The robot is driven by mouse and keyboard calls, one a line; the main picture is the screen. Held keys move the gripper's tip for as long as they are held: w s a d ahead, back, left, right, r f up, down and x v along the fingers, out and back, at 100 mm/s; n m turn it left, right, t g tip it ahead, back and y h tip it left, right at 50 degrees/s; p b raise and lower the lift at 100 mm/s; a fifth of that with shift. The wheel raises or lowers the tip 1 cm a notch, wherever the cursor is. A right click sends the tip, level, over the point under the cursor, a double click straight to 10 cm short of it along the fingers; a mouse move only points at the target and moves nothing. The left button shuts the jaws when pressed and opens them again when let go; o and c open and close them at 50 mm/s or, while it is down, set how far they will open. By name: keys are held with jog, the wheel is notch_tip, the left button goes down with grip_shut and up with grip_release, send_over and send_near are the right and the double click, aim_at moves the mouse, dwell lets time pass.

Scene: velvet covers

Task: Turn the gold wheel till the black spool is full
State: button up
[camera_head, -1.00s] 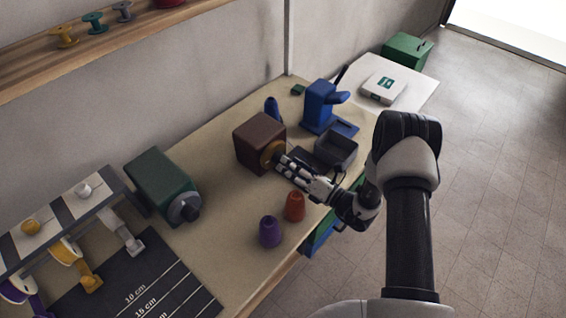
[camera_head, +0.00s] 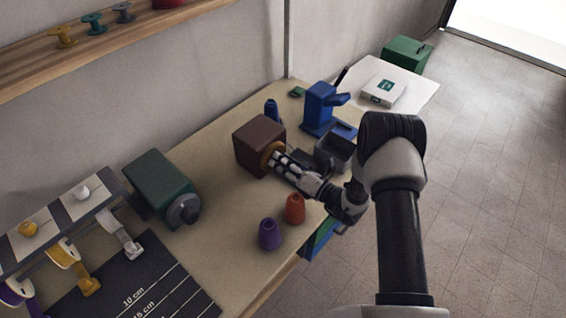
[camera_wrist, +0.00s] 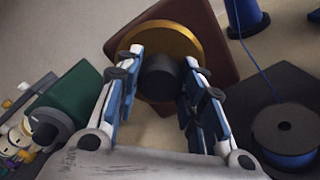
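The gold wheel (camera_wrist: 190,42) is a flat disc with a dark round hub (camera_wrist: 160,78), on the side of a brown box (camera_head: 258,145). My gripper (camera_wrist: 162,66) faces the wheel, with one finger on each side of the hub. Narrow gaps seem to show between fingers and hub, so it looks open; contact is hard to judge.
A green machine (camera_head: 160,183) stands left of the box. Purple (camera_head: 270,234) and orange (camera_head: 295,208) cones stand near the front edge. A grey bin (camera_head: 337,150) and blue stand (camera_head: 322,105) are to the right. Bare tabletop lies between the green machine and the cones.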

jog(key=c, duration=0.4)
jog(key=shift+c, duration=0.2)
jog(key=shift+m, duration=0.3)
jog(key=shift+m+p, duration=0.4)
jog(key=shift+m, duration=2.3)
jog(key=o, duration=1.1)
jog(key=shift+c, duration=0.2)
